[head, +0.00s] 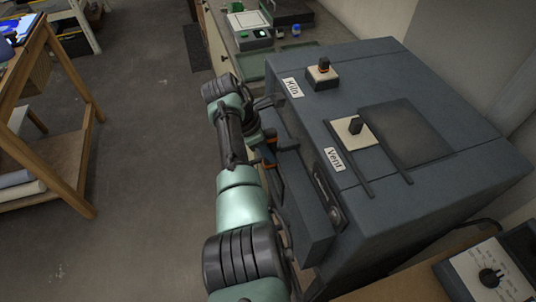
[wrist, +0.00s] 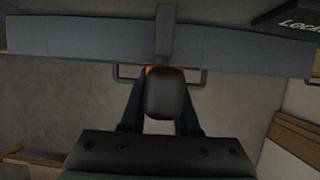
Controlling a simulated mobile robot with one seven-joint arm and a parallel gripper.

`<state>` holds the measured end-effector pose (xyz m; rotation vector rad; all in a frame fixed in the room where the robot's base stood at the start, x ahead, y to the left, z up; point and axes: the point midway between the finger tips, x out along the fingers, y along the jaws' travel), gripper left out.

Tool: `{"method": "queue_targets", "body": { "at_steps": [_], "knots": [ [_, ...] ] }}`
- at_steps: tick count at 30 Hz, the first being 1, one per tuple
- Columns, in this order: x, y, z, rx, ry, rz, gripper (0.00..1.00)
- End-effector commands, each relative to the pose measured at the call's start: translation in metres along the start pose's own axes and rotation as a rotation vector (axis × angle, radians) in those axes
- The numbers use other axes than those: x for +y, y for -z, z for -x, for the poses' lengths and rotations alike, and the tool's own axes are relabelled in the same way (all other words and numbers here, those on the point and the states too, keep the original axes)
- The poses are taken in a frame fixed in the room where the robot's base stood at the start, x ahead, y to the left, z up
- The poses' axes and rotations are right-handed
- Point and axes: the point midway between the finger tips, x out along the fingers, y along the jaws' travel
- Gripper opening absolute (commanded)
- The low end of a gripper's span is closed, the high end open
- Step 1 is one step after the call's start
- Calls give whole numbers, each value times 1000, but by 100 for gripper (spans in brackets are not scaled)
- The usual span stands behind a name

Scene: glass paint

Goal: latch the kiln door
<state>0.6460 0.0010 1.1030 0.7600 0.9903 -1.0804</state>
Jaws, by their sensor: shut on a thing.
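The kiln (head: 440,185) is a large dark grey-blue box at the right of the head view, labelled "Kiln" on top. Its door (head: 305,205) is on the front side, largely covered by my arm. In the wrist view a grey-blue panel (wrist: 80,38) spans the top, and a grey lever (wrist: 163,35) comes down over it to a black rounded grip (wrist: 168,95). My gripper (wrist: 160,108) is shut on this grip, with a dark finger on either side. In the head view my gripper (head: 268,150) is at the kiln's front, partly hidden. Whether the door is fully closed is unclear.
In the wrist view a bar handle (wrist: 119,76) lies behind the grip, and a partly cut-off label (wrist: 295,24) is top right. A wooden table (head: 60,150) stands left; floor between is clear.

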Motion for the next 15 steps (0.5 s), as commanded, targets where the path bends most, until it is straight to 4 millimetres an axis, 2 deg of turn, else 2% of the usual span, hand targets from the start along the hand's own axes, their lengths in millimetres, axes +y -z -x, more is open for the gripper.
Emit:
{"method": "queue_targets", "body": {
  "at_steps": [15],
  "knots": [
    [-2, 0, -2, -1, 52, 22, 0]
  ]
}}
